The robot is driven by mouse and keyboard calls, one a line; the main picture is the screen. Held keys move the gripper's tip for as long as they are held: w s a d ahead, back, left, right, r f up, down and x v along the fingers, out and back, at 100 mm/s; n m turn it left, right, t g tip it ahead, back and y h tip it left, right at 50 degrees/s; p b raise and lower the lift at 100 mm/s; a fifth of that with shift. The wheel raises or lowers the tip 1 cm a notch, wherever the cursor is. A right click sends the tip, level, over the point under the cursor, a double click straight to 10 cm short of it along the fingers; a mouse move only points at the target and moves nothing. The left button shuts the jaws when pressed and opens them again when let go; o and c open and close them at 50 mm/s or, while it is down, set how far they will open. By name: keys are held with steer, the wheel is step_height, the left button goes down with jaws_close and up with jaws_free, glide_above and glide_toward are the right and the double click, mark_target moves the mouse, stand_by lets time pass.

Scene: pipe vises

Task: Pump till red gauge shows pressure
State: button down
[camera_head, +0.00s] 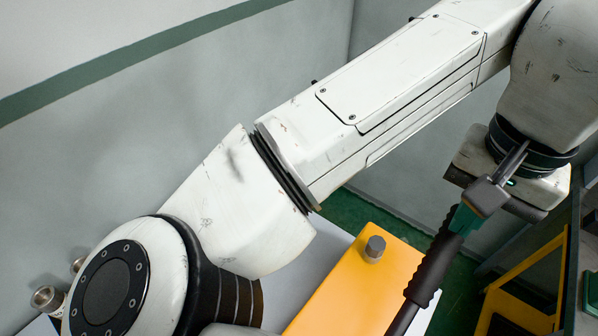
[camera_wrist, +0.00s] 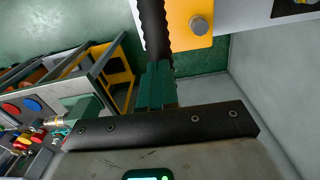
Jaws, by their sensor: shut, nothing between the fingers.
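The pump handle, a black lever with a ribbed grip (camera_head: 435,260), slants up from the bottom edge at the right of the head view. The ribbed grip (camera_wrist: 154,28) also shows at the top of the wrist view. My gripper (camera_head: 463,219) has its green fingers close to the upper end of the grip. In the wrist view the green fingers (camera_wrist: 156,88) are together and overlap the grip's line; contact is unclear. A red round piece (camera_wrist: 10,108), possibly the red gauge, shows at the far left of the wrist view. No reading on it is legible.
A yellow panel with a grey knob (camera_head: 375,248) lies left of the lever. A blue round piece (camera_wrist: 32,104) sits beside the red one, with a green box (camera_wrist: 85,108) nearby. A yellow frame (camera_head: 520,290) stands right. A grey wall is behind my arm.

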steer(key=shift+f, duration=0.4)
steer(key=shift+w+d+f+b, duration=0.2)
steer(key=shift+f+b, duration=0.35)
steer(key=shift+f, duration=0.35)
steer(key=shift+w+d+f+b, duration=0.1)
steer(key=shift+w+f+b, duration=0.1)
steer(key=shift+f+b, duration=0.5)
steer(key=r+p, duration=0.2)
steer(key=p, duration=0.1)
steer(key=s+r+p, duration=0.1)
steer(key=p, duration=0.1)
steer(key=shift+a+r, duration=0.3)
steer(key=shift+r, duration=0.1)
step_height(320, 180, up, 3)
steer(key=p, duration=0.2)
steer(key=shift+f+p, duration=0.2)
steer(key=shift+p, duration=0.1)
steer(key=shift+r, duration=1.2)
